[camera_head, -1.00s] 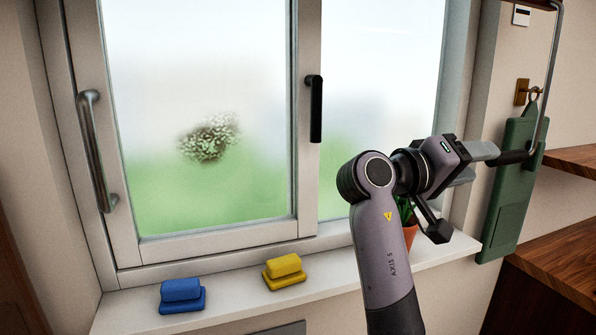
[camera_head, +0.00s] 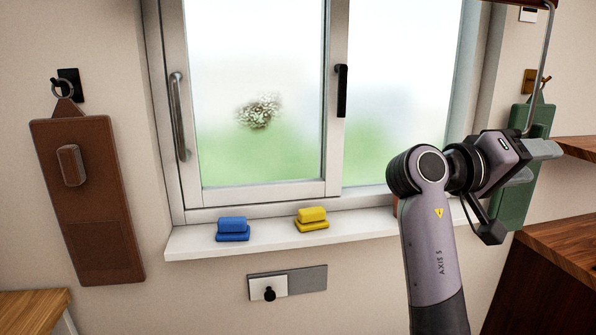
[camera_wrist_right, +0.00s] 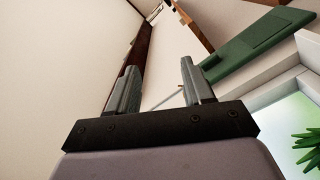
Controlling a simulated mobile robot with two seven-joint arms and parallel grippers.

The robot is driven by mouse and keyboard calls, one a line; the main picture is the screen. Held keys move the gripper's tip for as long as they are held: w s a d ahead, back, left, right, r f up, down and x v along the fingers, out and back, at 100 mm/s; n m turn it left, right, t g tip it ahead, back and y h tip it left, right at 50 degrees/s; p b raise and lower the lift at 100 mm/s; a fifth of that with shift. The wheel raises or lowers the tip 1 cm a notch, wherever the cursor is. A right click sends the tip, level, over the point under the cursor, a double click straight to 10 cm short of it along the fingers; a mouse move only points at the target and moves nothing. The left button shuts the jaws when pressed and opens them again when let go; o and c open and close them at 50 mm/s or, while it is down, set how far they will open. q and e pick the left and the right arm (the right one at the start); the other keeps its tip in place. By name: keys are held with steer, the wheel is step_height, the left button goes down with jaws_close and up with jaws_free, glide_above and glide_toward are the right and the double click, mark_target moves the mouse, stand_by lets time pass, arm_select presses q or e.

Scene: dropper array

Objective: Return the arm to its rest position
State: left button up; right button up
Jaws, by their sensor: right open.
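My right arm comes up from the bottom right in the head view, and its gripper (camera_head: 545,162) is raised in front of the green hanging board. In the right wrist view the gripper (camera_wrist_right: 158,90) has its two fingers apart with nothing between them. My left gripper is not in either view.
A window (camera_head: 262,100) with a speckled patch has a sill (camera_head: 375,228) bearing a blue block (camera_head: 232,230) and a yellow block (camera_head: 311,220). A brown board (camera_head: 95,215) hangs left, a green board (camera_head: 520,180) right. Wooden shelves (camera_head: 565,245) stand at right. A grey plate (camera_head: 308,279) is below the sill.

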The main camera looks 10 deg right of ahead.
steer(key=w+a+f+n+t+y, duration=0.1)
steer(key=w+f+n+t, duration=0.2)
steer(key=f, duration=0.4)
steer(key=w+f+n+t+y, duration=0.2)
steer(key=w+f+n+t, duration=0.15)
steer(key=f, duration=0.35)
steer(key=s+a+f+n+t+y, duration=0.1)
steer(key=a+f+n+t+y, duration=0.15)
steer(key=f, duration=0.65)
steer(key=a+f+n+t+y, duration=0.1)
steer(key=a+f+n+y, duration=0.2)
steer(key=f, duration=0.6)
steer(key=s+a+f+m+y, duration=0.1)
steer(key=s+a+f+y, duration=0.3)
steer(key=f, duration=0.3)
steer(key=s+a+f+y, duration=0.3)
steer(key=s+f+y, duration=0.1)
steer(key=s+f, duration=0.3)
steer(key=s+a+f+m+y, duration=0.1)
steer(key=s+a+f+y, duration=0.1)
steer(key=s, duration=0.4)
steer(key=s+a+f+m+g+y, duration=0.1)
steer(key=s+a+f, duration=0.1)
steer(key=s, duration=0.4)
steer(key=shift+s+a+f+m+y, duration=0.2)
steer(key=shift+a+f+m+y, duration=0.2)
steer(key=shift+f, duration=0.2)
steer(key=shift+d, duration=0.1)
